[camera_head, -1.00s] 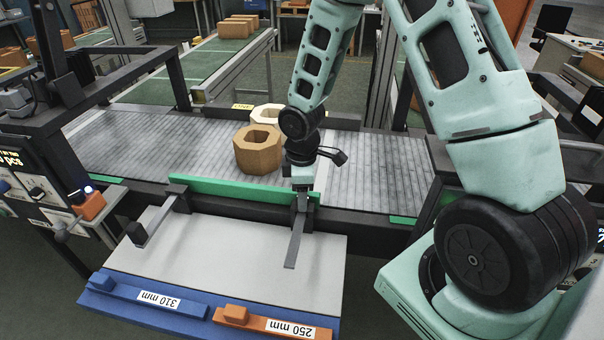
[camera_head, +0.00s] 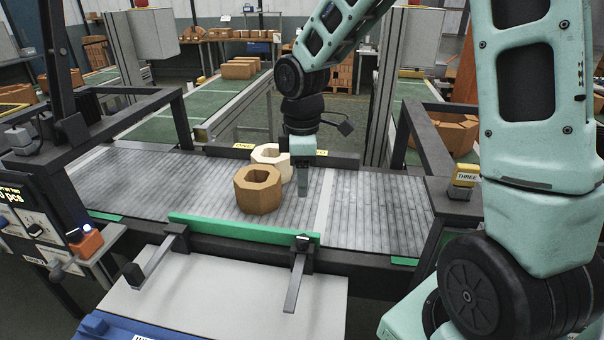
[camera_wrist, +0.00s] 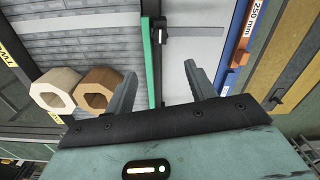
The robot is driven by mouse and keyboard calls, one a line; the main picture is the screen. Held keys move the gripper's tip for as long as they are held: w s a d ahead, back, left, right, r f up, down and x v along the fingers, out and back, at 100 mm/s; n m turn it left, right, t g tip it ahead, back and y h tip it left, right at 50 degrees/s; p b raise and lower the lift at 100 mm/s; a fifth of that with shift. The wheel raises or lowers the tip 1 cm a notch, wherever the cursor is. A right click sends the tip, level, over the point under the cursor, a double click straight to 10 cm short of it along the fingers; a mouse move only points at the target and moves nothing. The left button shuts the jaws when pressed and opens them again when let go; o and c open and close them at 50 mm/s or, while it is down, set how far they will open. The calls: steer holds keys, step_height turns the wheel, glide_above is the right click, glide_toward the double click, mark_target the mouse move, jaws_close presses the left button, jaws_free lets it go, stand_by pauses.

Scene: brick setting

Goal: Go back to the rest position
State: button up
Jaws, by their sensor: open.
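My gripper (camera_head: 302,192) hangs above the front part of the grey roller conveyor (camera_head: 385,210), just behind the green bar (camera_head: 230,228). In the wrist view my gripper (camera_wrist: 162,92) has its two fingers well apart with nothing between them. The brown octagonal ring block (camera_head: 258,190) stands on the conveyor to the left of the gripper. A cream ring block (camera_head: 270,155) is right behind it, partly hidden. In the wrist view the brown block (camera_wrist: 97,90) and the cream block (camera_wrist: 57,90) lie to the left of the fingers.
A pale plate (camera_head: 225,295) with two dark stop arms lies in front of the conveyor. A control box with an orange part (camera_head: 88,243) is at left. A dark frame (camera_head: 440,165) with a yellow "THREE" tag stands at right. The conveyor's left stretch is clear.

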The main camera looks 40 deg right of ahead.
stand_by(0.5)
steer(key=s+a+r+m, duration=0.1)
steer(key=s+a+m, duration=0.2)
steer(key=s+a, duration=1.5)
steer(key=s, duration=0.4)
steer(key=shift+a+r+m+y, duration=0.2)
steer(key=shift+r+m+y, duration=0.1)
steer(key=shift+r, duration=0.1)
